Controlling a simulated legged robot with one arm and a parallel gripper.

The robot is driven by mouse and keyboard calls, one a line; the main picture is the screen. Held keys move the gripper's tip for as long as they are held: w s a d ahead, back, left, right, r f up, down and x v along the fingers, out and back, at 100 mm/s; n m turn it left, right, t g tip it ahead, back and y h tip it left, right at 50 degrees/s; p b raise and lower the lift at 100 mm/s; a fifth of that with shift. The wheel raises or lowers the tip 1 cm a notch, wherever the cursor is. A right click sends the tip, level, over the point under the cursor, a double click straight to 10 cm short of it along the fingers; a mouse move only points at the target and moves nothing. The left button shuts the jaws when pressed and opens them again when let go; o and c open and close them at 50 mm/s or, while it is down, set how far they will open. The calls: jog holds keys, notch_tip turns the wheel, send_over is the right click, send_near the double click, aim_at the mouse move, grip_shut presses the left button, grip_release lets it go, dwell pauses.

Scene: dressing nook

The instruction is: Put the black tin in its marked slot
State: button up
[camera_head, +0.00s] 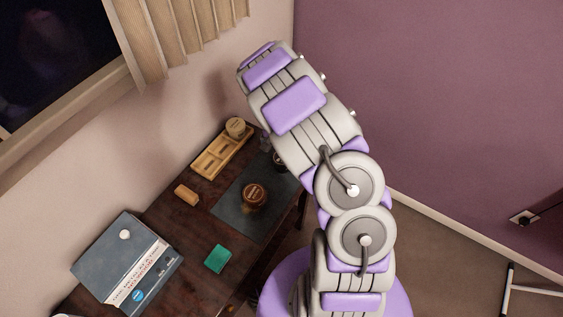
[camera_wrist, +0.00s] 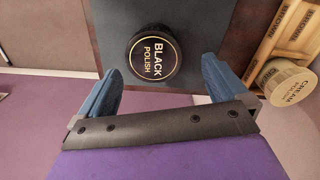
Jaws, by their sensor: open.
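The black tin (camera_wrist: 154,52) lies label up on the dark mat (camera_wrist: 115,15) in the wrist view, its label reading "BLACK POLISH". My gripper (camera_wrist: 161,72) is open, its blue fingers to either side of the tin's near edge; I cannot tell whether they touch it. In the head view the black tin (camera_head: 279,161) is partly hidden by my arm, at the mat's far right edge. The wooden rack (camera_head: 207,172) stands along the wall side and shows at right in the wrist view (camera_wrist: 262,72). One of its labels reads "BROWN"; the black tin's slot label is not readable.
A cream polish tin (camera_head: 236,127) sits at the rack's far end. A brown tin (camera_head: 254,196) is on the mat. A wooden block (camera_head: 187,194), a green item (camera_head: 218,258) and a grey-blue box (camera_head: 112,257) are on the table (camera_head: 180,240). Walls stand close behind.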

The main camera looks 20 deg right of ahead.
aim_at(281, 157)
jog(key=shift+a+f, duration=0.15)
jog(key=shift+f, duration=0.25)
jog(key=f, duration=0.1)
jog(key=d+f+b, duration=0.1)
jog(key=f, duration=0.2)
jog(key=shift+s+d+f+b, duration=0.15)
jog(key=shift+d+f+b, duration=0.05)
jog(key=shift+d+b, duration=0.15)
jog(key=shift+f, duration=0.35)
jog(key=shift+a, duration=0.6)
jog(key=shift+c, duration=0.8)
jog(key=shift+d, duration=0.35)
jog(key=c, duration=0.6)
jog(key=shift+c, duration=1.2)
jog(key=shift+r, duration=0.1)
